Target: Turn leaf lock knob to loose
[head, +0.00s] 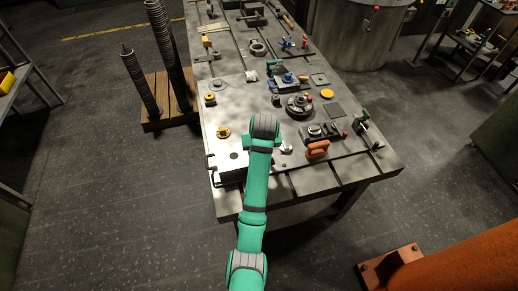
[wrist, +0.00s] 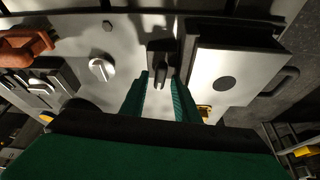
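My gripper (wrist: 159,78) shows in the wrist view with its two green fingers apart. A dark knob or lever (wrist: 158,62) stands on a light metal plate ahead of and between the fingertips; I see no clear contact. A silver round knob with a raised grip bar (wrist: 102,68) sits left of the fingers and also shows in the head view (head: 286,148). I cannot tell for sure which of these is the leaf lock knob, and no loose marking is readable. In the head view my arm hides the fingers and the dark knob.
A metal box with a black disc (wrist: 225,84) and side handles is close right of the fingers. An orange handle (wrist: 27,46) is at the left, also in the head view (head: 317,150). The worktable (head: 375,167) carries several castings and tools farther back.

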